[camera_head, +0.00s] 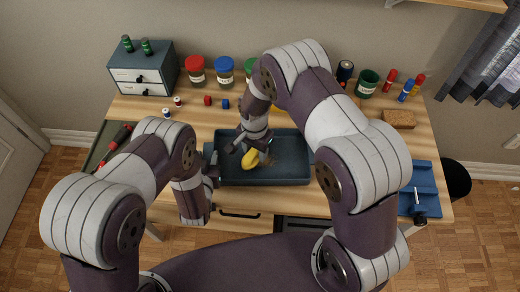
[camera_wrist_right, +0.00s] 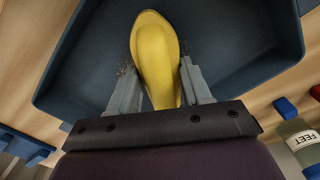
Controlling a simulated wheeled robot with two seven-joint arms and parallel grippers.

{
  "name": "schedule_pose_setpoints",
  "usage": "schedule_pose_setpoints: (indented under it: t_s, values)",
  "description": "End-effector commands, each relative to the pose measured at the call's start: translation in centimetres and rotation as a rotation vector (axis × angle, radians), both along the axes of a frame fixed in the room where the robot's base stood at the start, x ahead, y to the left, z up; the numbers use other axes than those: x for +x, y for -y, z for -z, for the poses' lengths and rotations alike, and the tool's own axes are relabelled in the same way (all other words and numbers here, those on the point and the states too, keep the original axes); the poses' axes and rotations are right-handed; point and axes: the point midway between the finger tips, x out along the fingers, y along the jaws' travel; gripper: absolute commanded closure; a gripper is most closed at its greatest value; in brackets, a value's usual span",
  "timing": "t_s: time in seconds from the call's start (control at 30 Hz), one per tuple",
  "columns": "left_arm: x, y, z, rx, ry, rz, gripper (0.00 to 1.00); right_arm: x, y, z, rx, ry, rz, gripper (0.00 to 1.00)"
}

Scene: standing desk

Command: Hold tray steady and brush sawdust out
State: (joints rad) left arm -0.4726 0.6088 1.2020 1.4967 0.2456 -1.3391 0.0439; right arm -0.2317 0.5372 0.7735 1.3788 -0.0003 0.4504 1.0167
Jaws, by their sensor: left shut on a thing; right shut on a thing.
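The dark blue tray (camera_head: 290,178) lies on the wooden desk, and its floor and walls also show in the right wrist view (camera_wrist_right: 235,40). My left gripper (camera_head: 212,174) is at the tray's left end and is shut on its wall; the arm partly hides the contact. My right gripper (camera_head: 248,146) is over the left-centre of the tray, shut on the yellow brush (camera_head: 250,159). In the right wrist view the brush (camera_wrist_right: 154,50) sits between the two fingers (camera_wrist_right: 158,88). Small brown sawdust specks (camera_wrist_right: 124,72) show by one finger. The bristles are hidden.
A drawer box (camera_head: 142,76) and lidded jars (camera_head: 196,72) stand along the back. A sanding block (camera_head: 398,119) and a blue tool (camera_head: 424,180) lie at the right. A dark tray with a red-handled tool (camera_head: 113,140) is at the left.

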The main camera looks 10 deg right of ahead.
Motion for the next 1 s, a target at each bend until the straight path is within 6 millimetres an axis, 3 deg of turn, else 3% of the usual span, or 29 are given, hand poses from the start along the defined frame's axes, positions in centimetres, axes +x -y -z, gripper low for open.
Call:
schedule_pose_setpoints:
  t_s: [0.37, 0.8, 1.0]
  values:
    - [-0.2, -0.2, 0.3, 0.004, -0.008, -0.001, 0.99, -0.8, 3.5, 0.0, -0.001, -0.002, 0.003, 0.8]
    - [-0.2, -0.1, 0.3, 0.004, -0.008, -0.001, 0.99, 0.0, -0.5, -0.1, -0.001, -0.001, -0.001, 0.8]
    - [-0.2, -0.1, 0.3, 0.003, -0.007, -0.001, 0.99, 0.0, -0.4, -2.8, 0.0, 0.0, 0.0, 0.8]
